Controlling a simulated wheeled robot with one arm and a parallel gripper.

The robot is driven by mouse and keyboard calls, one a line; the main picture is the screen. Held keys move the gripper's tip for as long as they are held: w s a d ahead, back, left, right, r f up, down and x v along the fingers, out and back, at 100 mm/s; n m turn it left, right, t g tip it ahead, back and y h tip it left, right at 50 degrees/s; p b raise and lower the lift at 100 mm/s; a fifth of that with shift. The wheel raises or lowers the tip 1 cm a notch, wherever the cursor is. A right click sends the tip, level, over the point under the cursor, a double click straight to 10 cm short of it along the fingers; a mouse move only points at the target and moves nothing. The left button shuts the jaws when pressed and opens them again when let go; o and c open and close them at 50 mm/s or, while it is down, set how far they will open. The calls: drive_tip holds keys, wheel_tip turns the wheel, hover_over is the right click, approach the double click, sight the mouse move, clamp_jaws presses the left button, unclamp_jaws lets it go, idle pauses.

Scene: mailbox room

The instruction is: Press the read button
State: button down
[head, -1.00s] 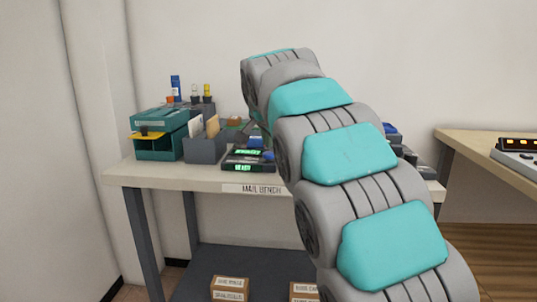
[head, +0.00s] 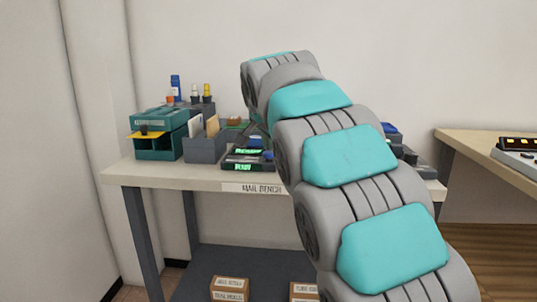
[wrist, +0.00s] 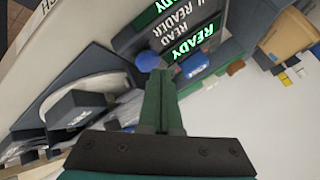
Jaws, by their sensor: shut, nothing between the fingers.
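The card reader (head: 236,161) is a dark box with green lit displays on the mail bench, partly behind my arm in the head view. In the wrist view, the reader (wrist: 130,43) has a READ label and a lit READY display (wrist: 194,55). A round blue button (wrist: 147,60) sits beside the READ label. My gripper (wrist: 161,74) is shut and empty, with its fingertips close to the blue button. I cannot tell whether they touch it. In the head view my gripper is mostly hidden by my arm.
A blue block-shaped part (wrist: 195,64) lies just right of my fingertips. On the bench (head: 150,176), a grey letter holder (head: 204,148) and a teal box (head: 158,146) stand left of the reader. A wooden desk (head: 482,152) is at the right.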

sight(268, 154)
drive_tip(key=shift+f+b, duration=0.35)
drive_tip(key=shift+f, duration=0.2)
idle(0.8)
drive_tip(key=shift+r, duration=0.1)
drive_tip(key=shift+r+p, duration=0.5)
drive_tip(key=shift+r, duration=0.35)
drive_tip(key=shift+r, duration=0.1)
drive_tip(key=shift+r+p, duration=1.55)
drive_tip(key=shift+r, duration=0.9)
drive_tip(key=shift+d+f, duration=0.1)
